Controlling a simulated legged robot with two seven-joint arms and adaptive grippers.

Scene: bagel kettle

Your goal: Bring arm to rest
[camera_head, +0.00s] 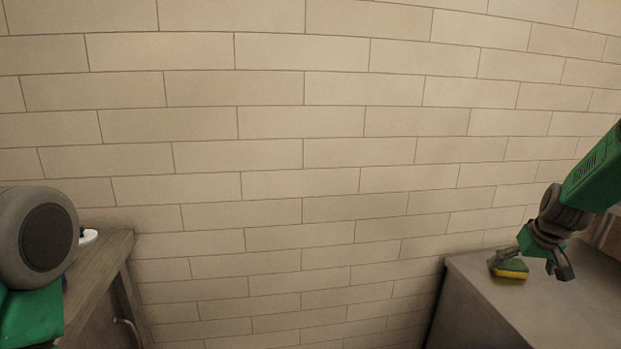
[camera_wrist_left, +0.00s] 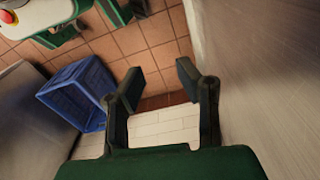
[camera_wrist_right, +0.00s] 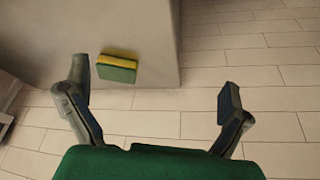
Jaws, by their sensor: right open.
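My right gripper (camera_head: 546,264) is at the right of the head view, above the grey counter on that side. In the right wrist view my right gripper (camera_wrist_right: 155,98) is open, its two fingers wide apart with nothing between them. A green and yellow sponge (camera_head: 509,269) lies on the counter near its left edge, by the right gripper. The sponge also shows in the right wrist view (camera_wrist_right: 117,68), near the left finger. My left gripper (camera_wrist_left: 152,85) shows in the left wrist view, open and empty. It is out of the head view, where only part of my left arm shows.
A grey counter (camera_head: 560,312) stands at the right, and a wooden cabinet (camera_head: 100,262) at the left with a small white item (camera_head: 88,237) on it. A tiled wall (camera_head: 300,180) closes the back. A blue crate (camera_wrist_left: 77,95) is on the tiled floor in the left wrist view.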

